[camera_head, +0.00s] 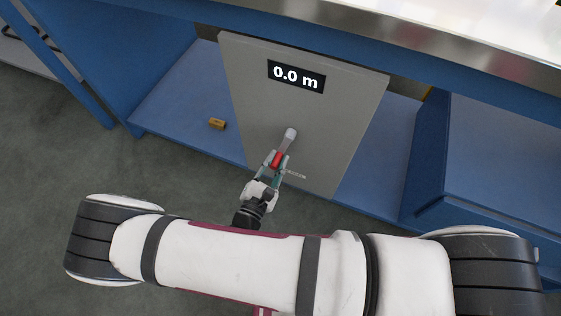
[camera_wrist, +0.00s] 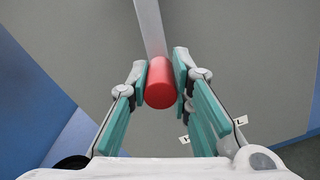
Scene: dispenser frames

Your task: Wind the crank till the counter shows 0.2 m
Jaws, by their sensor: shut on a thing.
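A grey dispenser panel (camera_head: 330,110) stands upright under the bench, with a black counter (camera_head: 296,77) near its top reading 0.0 m. The crank arm (camera_head: 287,142) is a light grey bar that runs from a round hub down and slightly left to a red handle (camera_head: 277,160). My gripper (camera_head: 274,163) is shut on the red handle. In the wrist view, the red handle (camera_wrist: 160,84) sits between the teal-lined fingers of my gripper, with the crank arm (camera_wrist: 150,28) going up from it. Part of the handle's sides is hidden by the fingers.
A small brown-yellow block (camera_head: 217,124) lies on the blue shelf (camera_head: 180,105) left of the panel. A blue cabinet (camera_head: 485,165) stands to the right. The metal-edged worktop (camera_head: 420,50) overhangs above. The grey floor (camera_head: 50,180) at the left is clear.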

